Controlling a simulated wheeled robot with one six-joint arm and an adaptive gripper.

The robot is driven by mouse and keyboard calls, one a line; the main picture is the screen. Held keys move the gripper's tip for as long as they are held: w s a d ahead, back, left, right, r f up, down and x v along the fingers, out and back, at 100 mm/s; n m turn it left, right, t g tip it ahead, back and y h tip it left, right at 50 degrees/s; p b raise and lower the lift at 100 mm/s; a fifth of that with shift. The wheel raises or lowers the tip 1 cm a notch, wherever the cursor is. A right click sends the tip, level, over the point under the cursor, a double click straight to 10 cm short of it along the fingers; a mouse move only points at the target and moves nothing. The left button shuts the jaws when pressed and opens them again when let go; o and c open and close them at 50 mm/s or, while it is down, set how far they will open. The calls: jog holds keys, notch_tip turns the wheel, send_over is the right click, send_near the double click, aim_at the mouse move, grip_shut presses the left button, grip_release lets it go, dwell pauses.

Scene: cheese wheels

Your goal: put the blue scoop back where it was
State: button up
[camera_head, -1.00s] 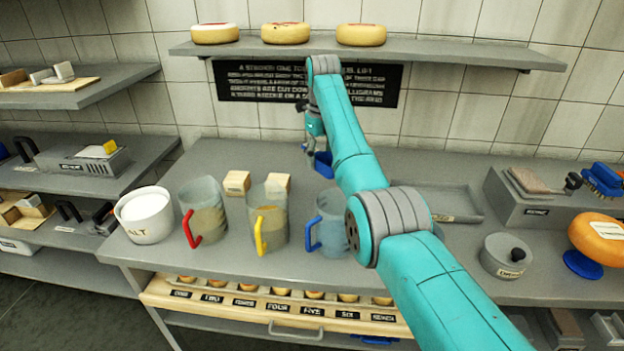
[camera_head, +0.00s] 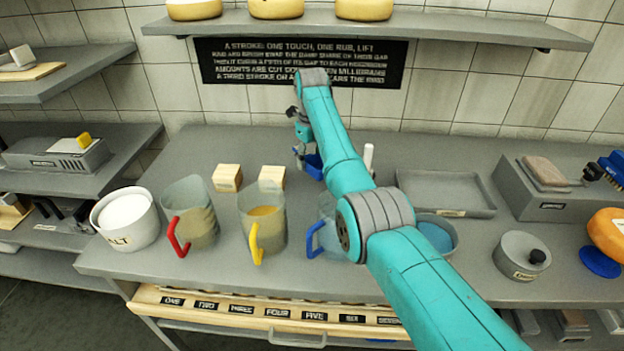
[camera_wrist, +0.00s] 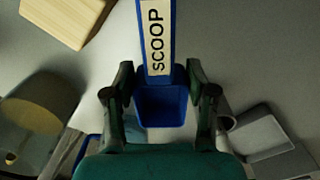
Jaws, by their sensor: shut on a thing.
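The blue scoop (camera_wrist: 161,105) shows in the wrist view with its handle, labelled SCOOP, pointing up in the picture. My gripper (camera_wrist: 160,90) has a finger on each side of the scoop and is shut on it. In the head view my gripper (camera_head: 302,152) is at the back middle of the bench, behind the blue-handled jug, and part of the blue scoop (camera_head: 313,166) shows below it. My arm hides some of the bench there. I cannot tell whether the scoop touches the bench.
Two wooden blocks (camera_head: 228,177) stand left of my gripper. Jugs with red (camera_head: 193,212), yellow (camera_head: 263,218) and blue (camera_head: 322,235) handles stand in front. A white salt pot (camera_head: 126,218) is at left. A grey tray (camera_head: 447,192) and a blue-filled bowl (camera_head: 436,235) lie right of my arm.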

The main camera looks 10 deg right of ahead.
aim_at(311, 185)
jog(key=shift+f, duration=3.35)
jog(key=shift+f, duration=0.1)
jog(key=o, duration=1.1)
jog(key=shift+o, duration=0.2)
notch_tip(311, 185, up, 12)
jog(key=shift+s+r, duration=0.1)
jog(key=shift+r, duration=0.05)
